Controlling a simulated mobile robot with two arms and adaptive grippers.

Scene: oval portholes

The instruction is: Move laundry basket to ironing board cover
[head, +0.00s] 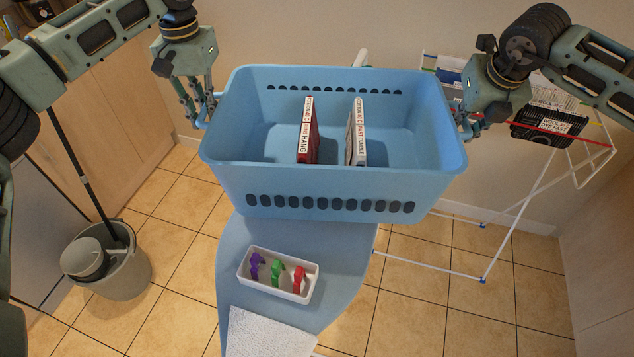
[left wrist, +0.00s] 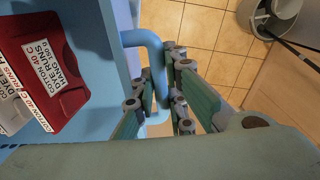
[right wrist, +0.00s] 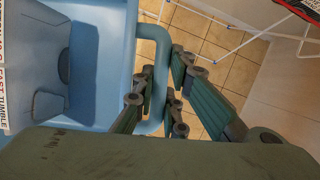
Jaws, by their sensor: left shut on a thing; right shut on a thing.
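A blue laundry basket (head: 330,190) with oval holes is held up in the middle of the head view, above the far part of the light blue ironing board cover (head: 345,250). It holds a red labelled item (head: 308,140) and a white labelled item (head: 357,135), both upright. My left gripper (head: 205,110) is shut on the basket's left handle, which shows in the left wrist view (left wrist: 150,42). My right gripper (head: 468,125) is shut on the right handle, seen in the right wrist view (right wrist: 160,45). The basket hides the far part of the cover, so contact with it cannot be told.
A white tray (head: 255,285) with purple, green and red items sits on the cover. A white textured cloth (head: 265,335) lies nearer. A grey bucket (head: 125,275) with a mop stands at left. A drying rack (head: 520,215) stands at right, holding a black basket (head: 545,130).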

